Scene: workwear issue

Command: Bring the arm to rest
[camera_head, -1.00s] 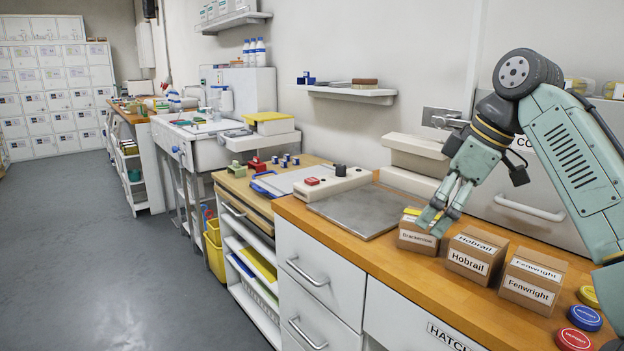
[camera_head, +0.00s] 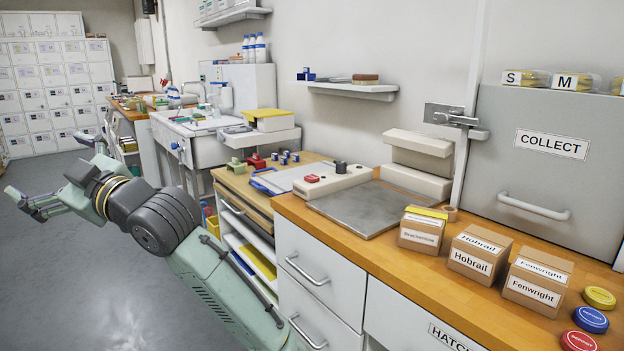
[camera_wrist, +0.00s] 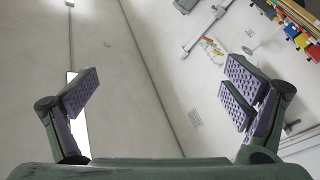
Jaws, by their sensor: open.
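My gripper (camera_head: 32,206) is at the left of the head view, held out over the floor and clear of the counters. Its fingers are spread and nothing is between them.
On the wooden counter (camera_head: 420,262) stand the Brackenline-like box (camera_head: 420,236), the Hobrail box (camera_head: 478,255) and the Fenwright box (camera_head: 536,282). Deposit discs (camera_head: 590,319) lie at right. A grey COLLECT hatch (camera_head: 550,150) is behind. Open floor (camera_head: 60,290) lies at left.

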